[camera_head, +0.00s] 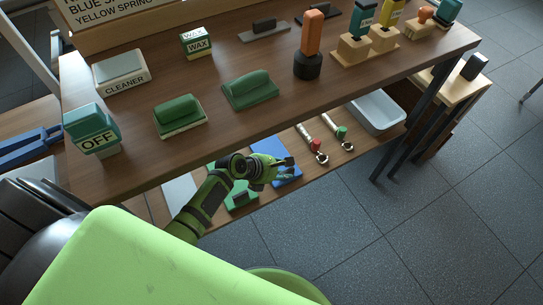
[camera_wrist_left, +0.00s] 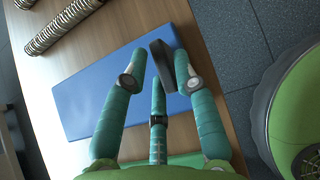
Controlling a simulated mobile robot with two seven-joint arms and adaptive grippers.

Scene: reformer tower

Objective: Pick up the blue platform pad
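The blue platform pad (camera_head: 268,147) lies flat on the lower shelf under the table top. In the left wrist view the pad (camera_wrist_left: 90,92) is a blue rectangle with a dark upright handle (camera_wrist_left: 162,65) near its right end. My left gripper (camera_head: 284,172) is over the pad's near end, pointing down at it. In the wrist view its green fingers (camera_wrist_left: 160,72) are spread, with the handle between them and close to the right finger. I cannot tell whether that finger touches it. My right gripper is not in view.
A green pad (camera_head: 240,198) with a dark handle and a pale pad (camera_head: 180,190) lie left of the blue one. Two springs (camera_head: 312,140) and a pale bin (camera_head: 378,112) are to its right. The table top (camera_head: 215,75) above carries stamps, blocks and green pads.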

